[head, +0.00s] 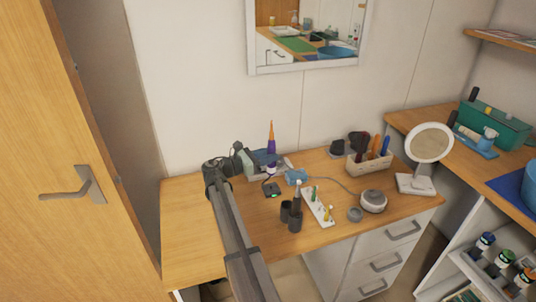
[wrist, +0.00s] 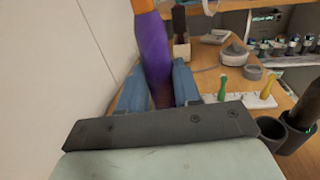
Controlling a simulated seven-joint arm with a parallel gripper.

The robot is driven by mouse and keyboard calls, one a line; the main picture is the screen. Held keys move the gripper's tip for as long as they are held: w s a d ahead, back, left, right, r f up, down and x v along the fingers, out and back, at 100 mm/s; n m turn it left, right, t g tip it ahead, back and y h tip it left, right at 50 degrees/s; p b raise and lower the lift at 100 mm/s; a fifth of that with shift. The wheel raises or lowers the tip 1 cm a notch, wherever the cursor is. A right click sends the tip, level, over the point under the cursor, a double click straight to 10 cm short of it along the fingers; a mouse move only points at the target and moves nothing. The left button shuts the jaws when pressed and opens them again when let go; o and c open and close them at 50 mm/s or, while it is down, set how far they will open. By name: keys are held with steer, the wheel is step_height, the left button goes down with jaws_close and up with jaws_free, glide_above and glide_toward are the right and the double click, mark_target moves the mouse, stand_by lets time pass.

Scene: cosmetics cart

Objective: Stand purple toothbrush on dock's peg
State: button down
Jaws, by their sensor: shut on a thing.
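The purple toothbrush (head: 271,145), with an orange upper part, is upright in the head view. My gripper (head: 264,158) is shut on it, with its blue fingers on either side of the purple body. In the wrist view the toothbrush (wrist: 155,50) stands between the fingertips of my gripper (wrist: 160,88), its top cut off by the frame. A small dark dock with a green light (head: 272,190) sits on the desk just below the toothbrush. I cannot make out its peg, or whether the toothbrush's lower end touches it. The dock is not discernible in the wrist view.
A white strip with green and yellow items (head: 320,207) and dark cups (head: 291,216) stand right of the dock. A blue item (head: 296,177) is close by. A grey round device (head: 373,201) and mirror (head: 430,143) are farther right. The desk's left side is clear.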

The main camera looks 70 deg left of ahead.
mark_target(268, 166)
steer(key=shift+f, duration=2.5)
steer(key=shift+f, duration=1.25)
steer(key=c, duration=0.7)
jaws_free()
steer(key=shift+s, duration=0.1)
steer(key=s, duration=0.4)
steer(key=s+d, duration=0.1)
steer(key=s, duration=0.4)
steer(key=s+d, duration=0.1)
steer(key=s, duration=0.3)
steer(key=shift+s, duration=0.25)
